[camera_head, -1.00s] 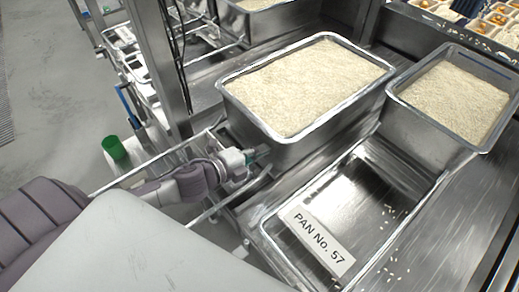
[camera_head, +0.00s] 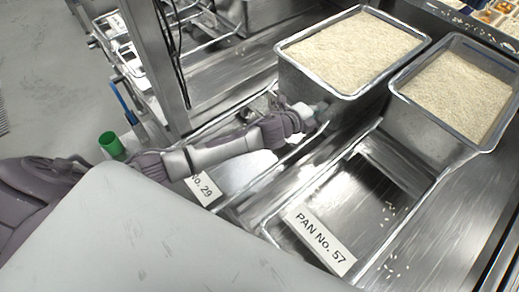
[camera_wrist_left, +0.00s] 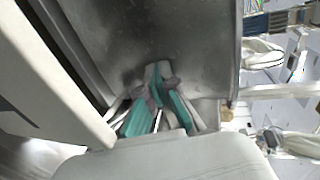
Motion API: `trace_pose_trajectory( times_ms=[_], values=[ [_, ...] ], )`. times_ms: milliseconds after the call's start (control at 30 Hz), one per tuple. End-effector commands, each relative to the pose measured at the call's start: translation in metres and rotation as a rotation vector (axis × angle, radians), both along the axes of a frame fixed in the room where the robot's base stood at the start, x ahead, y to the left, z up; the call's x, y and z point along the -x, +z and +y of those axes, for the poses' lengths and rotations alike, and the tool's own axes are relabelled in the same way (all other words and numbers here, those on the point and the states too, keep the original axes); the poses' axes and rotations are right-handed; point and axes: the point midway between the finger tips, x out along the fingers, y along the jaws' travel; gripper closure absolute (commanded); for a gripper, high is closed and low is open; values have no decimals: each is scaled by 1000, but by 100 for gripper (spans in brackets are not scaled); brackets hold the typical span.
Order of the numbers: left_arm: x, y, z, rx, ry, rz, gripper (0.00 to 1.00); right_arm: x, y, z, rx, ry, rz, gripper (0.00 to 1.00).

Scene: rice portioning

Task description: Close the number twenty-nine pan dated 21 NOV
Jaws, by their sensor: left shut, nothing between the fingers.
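A label ending "o. 29" (camera_head: 203,188) shows on a pan in the counter, partly covered by my left arm; no date is readable. A deep metal bin full of rice (camera_head: 325,84) stands beyond it. My left gripper (camera_head: 320,110) is shut and empty, its tips at the bin's near lower side; I cannot tell if they touch. In the left wrist view, the shut teal-padded fingers (camera_wrist_left: 160,95) point at a grey metal wall (camera_wrist_left: 190,45). My right gripper is not in view.
A shallow pan labelled "PAN No. 57" (camera_head: 320,237) lies open in the counter, with a few grains. A second rice bin (camera_head: 420,118) stands at the right. A metal post (camera_head: 155,60) rises at the left, near a green cup (camera_head: 112,145).

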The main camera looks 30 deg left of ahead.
Motion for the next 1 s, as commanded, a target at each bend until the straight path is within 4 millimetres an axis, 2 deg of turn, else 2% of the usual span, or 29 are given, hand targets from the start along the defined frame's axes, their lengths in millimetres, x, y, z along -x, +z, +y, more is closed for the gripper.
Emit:
trace_pose_trajectory(
  times_ms=[33,200,500,700,1000],
  values=[
    [-16,-1,-7,-1,0,-4,100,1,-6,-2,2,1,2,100],
    [-56,-3,-24,0,0,-3,100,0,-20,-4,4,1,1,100],
    [-109,-3,-45,0,-1,-1,100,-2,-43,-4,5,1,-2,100],
    [-127,-2,-52,0,0,0,100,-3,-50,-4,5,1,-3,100],
    [-133,1,-54,1,0,-1,100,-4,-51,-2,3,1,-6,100]
  ],
)
